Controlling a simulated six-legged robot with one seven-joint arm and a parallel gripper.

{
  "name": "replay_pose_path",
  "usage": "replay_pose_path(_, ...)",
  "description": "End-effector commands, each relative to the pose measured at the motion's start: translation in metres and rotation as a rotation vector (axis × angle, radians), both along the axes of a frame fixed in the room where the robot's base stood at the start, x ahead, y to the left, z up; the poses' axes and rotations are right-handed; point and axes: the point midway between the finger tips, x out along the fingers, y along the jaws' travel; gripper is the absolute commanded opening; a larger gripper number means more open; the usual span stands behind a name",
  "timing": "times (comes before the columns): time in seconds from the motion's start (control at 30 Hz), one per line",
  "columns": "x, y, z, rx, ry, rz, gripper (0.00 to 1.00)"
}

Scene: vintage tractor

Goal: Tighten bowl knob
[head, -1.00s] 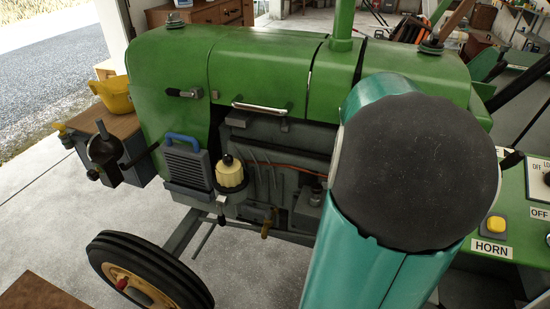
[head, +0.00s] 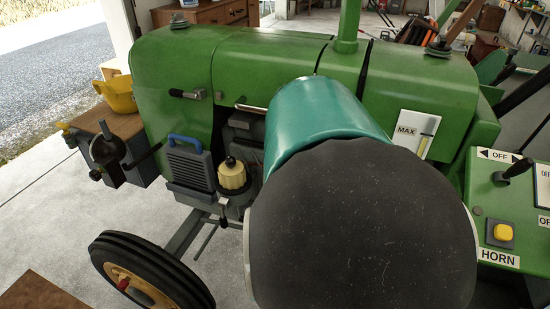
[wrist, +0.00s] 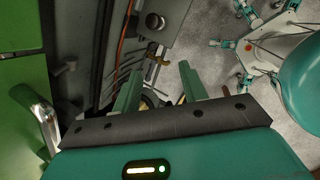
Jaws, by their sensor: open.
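In the head view a cream bowl (head: 232,178) with a small dark knob on top (head: 230,161) stands upright at the tractor's side, right of a grey finned box. I cannot be sure that this is the task's knob. In the wrist view my gripper (wrist: 160,68) is open, its two teal fingers apart with nothing held between them. A brass-coloured fitting (wrist: 153,70) shows beyond the fingertips, and a small part of something yellowish is visible lower between the fingers. In the head view my arm hides the gripper and much of the engine side.
The green tractor hood (head: 250,70) runs behind my arm. The grey finned box with a blue handle (head: 187,160) stands close left of the bowl. A front wheel (head: 150,275) is below. A bright metal handle (wrist: 40,115) is left of the gripper in the wrist view.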

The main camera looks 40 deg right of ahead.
Motion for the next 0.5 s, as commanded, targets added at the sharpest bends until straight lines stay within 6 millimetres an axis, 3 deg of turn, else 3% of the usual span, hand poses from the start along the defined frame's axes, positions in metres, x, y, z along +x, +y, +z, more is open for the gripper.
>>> replay_pose_path(0.3, 0.020, 0.053, 0.010, 0.040, -0.105, -0.166, 0.43)
replay_pose_path(0.5, 0.026, 0.074, 0.014, 0.064, -0.149, -0.243, 0.43)
